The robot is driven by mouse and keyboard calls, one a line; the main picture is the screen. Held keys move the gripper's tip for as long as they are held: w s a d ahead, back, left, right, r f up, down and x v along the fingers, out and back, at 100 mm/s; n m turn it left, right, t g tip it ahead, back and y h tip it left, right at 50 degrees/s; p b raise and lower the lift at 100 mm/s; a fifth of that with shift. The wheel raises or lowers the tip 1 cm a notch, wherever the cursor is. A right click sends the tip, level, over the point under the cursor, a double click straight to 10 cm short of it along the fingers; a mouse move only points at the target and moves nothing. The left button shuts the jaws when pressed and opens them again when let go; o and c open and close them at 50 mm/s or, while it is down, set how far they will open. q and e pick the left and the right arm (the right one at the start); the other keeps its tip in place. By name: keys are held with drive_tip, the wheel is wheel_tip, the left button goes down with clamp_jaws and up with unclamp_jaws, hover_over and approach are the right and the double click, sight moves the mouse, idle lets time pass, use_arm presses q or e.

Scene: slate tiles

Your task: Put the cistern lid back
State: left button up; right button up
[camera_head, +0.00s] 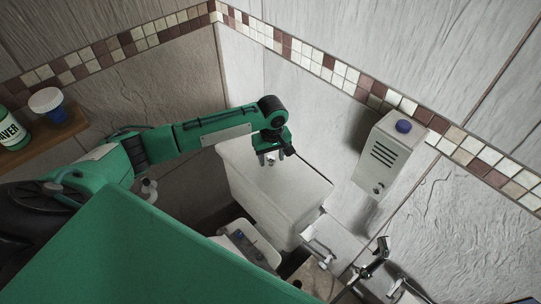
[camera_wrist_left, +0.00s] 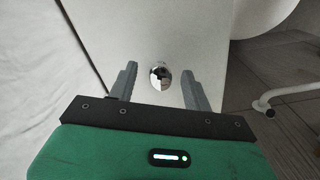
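The white cistern (camera_head: 262,200) stands against the wall in the middle of the head view. A pale flat top, seemingly the cistern lid (camera_wrist_left: 155,35), fills the upper middle of the left wrist view, with a round chrome knob (camera_wrist_left: 159,76) on it. A dark line runs along the top's right edge in the head view; I cannot tell whether the lid sits flush. My right gripper is out of view.
A white wall box (camera_head: 390,155) with a blue button hangs right of the cistern. A wooden shelf (camera_head: 45,140) at the left holds a green bottle (camera_head: 12,130) and a white-capped jar (camera_head: 47,103). Chrome fittings (camera_head: 375,255) are at the lower right. Tiled walls meet behind the cistern.

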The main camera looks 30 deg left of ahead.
sight(272, 158)
use_arm(q)
drive_tip(key=shift+r, duration=0.2)
wheel_tip(272, 158, up, 12)
drive_tip(key=b, duration=0.4)
drive_tip(key=shift+f, duration=0.15)
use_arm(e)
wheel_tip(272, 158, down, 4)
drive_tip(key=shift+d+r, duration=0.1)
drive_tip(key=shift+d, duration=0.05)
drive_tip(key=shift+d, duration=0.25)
use_arm(q)
drive_tip(key=shift+f, duration=0.1)
